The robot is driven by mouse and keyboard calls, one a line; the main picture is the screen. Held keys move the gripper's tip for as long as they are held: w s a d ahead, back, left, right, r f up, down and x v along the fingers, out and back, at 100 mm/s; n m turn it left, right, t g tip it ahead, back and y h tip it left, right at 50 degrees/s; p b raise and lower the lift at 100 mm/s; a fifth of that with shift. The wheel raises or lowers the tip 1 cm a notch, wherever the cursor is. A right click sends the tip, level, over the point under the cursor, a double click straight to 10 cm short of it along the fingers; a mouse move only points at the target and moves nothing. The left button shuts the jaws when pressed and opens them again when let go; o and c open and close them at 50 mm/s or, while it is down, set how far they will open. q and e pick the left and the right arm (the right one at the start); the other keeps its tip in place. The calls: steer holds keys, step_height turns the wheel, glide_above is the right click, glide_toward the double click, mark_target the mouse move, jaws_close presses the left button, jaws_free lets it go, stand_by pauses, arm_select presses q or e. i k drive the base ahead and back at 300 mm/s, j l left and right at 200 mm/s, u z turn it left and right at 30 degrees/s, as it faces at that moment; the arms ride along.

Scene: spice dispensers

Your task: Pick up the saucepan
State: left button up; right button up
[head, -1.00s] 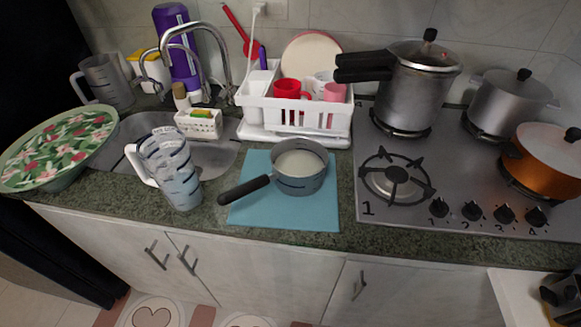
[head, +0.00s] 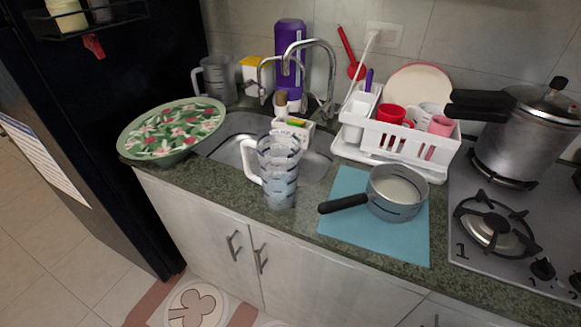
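The saucepan (head: 396,191) is grey with a black handle and a pale, whitish inside. It stands upright on a blue mat (head: 372,238) on the counter, in the right half of the head view. Its handle (head: 344,203) points left, toward the counter's front edge. Neither of my grippers shows in the head view, and nothing holds the saucepan.
A clear measuring jug (head: 279,172) stands left of the saucepan, by the sink (head: 238,134). A white dish rack (head: 400,138) with cups is behind it. The stove (head: 520,234) with a pressure cooker (head: 525,132) is right. A floral tray (head: 174,130) lies left.

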mark_target(395, 192)
steer(key=k+j+z, duration=0.15)
steer(key=z, duration=0.35)
steer(key=k+j+z, duration=0.15)
steer(key=z, duration=0.35)
